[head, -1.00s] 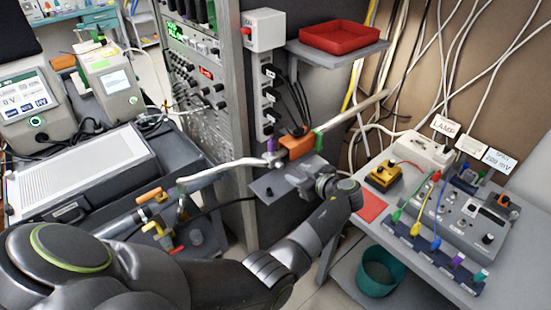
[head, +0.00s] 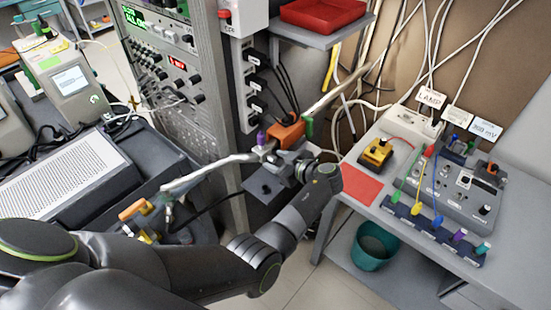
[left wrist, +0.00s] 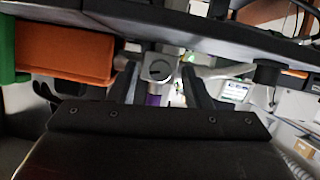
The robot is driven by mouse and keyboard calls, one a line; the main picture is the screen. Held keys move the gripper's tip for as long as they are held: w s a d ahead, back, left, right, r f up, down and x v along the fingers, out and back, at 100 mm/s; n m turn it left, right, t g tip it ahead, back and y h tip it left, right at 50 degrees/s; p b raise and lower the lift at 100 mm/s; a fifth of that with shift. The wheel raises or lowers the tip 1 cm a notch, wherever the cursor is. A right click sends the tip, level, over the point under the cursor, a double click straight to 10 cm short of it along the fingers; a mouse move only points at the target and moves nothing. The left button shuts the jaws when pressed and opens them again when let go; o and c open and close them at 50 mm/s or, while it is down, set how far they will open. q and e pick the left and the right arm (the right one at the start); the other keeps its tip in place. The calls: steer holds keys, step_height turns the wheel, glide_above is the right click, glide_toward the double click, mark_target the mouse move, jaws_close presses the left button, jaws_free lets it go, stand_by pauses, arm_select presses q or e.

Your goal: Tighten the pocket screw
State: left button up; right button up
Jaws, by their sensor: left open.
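A small purple-topped screw (head: 261,138) stands on a metal joint at the end of a pale rod, beside an orange block (head: 287,135) with a green end. In the left wrist view the purple piece (left wrist: 153,100) shows below a grey metal clamp block (left wrist: 158,69) with a round slotted face. The orange block (left wrist: 66,54) is left of it there. My left gripper (head: 271,163) is just below and right of the metal joint in the head view. Its fingers (left wrist: 160,88) are open, with the clamp block and purple piece appearing between them. Contact cannot be told.
A grey rack (head: 200,90) stands behind the rod. A shelf with a red tray (head: 322,12) is above. At right, a bench (head: 360,212) carries a yellow box (head: 376,153) and a wired panel (head: 450,185); a teal bin (head: 375,246) is below.

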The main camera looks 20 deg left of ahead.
arm_select(q)
steer(key=shift+c, duration=1.3)
jaws_close()
steer(key=shift+w+f+m+g+b, duration=0.15)
steer(key=shift+m+g+b, duration=0.2)
steer(key=shift+b, duration=0.65)
steer(key=m+g+b, duration=0.1)
steer(key=m+b, duration=0.1)
steer(key=b, duration=0.1)
steer(key=shift+w+y, duration=0.1)
steer(key=shift+y, duration=0.2)
steer(key=shift+w+d+m+g+y+b, duration=0.1)
steer(key=shift+m+g+y+b, duration=0.2)
steer(key=shift+m+g+b, duration=0.8)
steer(key=shift+t+b, duration=0.35)
steer(key=shift+b, duration=0.1)
arm_select(e)
step_height(320, 180, down, 8)
steer(key=shift+s+d, duration=0.15)
steer(key=shift+d, duration=0.1)
arm_select(q)
steer(key=shift+o, duration=1.3)
jaws_free()
